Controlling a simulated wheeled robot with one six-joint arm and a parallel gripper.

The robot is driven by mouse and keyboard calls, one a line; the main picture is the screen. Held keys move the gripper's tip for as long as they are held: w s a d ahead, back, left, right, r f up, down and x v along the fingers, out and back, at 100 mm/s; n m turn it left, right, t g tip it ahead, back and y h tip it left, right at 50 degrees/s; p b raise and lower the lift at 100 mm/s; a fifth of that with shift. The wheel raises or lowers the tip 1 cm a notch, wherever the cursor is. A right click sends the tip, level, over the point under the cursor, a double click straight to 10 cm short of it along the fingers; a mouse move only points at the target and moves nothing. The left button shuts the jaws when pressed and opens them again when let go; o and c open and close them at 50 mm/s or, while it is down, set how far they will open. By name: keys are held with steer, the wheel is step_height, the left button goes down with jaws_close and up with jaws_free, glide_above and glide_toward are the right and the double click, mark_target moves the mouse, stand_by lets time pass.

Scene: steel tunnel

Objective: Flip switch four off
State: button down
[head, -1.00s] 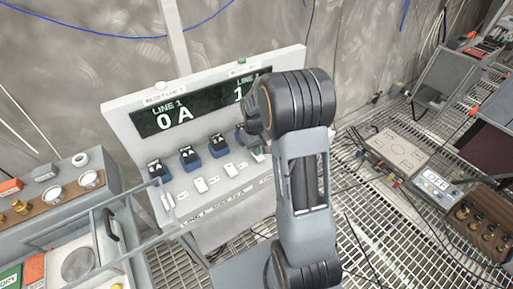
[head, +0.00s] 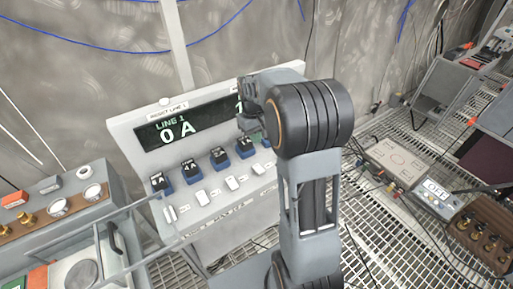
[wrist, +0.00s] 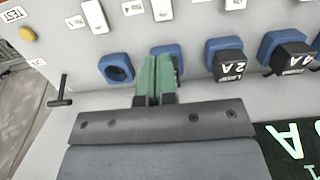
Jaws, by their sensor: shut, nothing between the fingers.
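A grey sloped panel (head: 215,205) carries a row of white rocker switches (head: 202,197) below blue fuse holders (head: 190,170). In the wrist view the panel appears upside down, with white switches (wrist: 95,16) and (wrist: 162,10) at the top. The fingertips are below the switches in that picture; contact with the panel is unclear. In the head view my arm hides the fingers.
An empty blue holder (wrist: 117,68) and a black T-shaped handle (wrist: 62,92) are beside my fingers. The display (head: 190,125) reads LINE 1, 0 A. A yellow button (wrist: 27,34) is near TEST.

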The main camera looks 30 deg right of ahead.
steer(key=shift+w+r, duration=0.15)
steer(key=shift+r, duration=0.9)
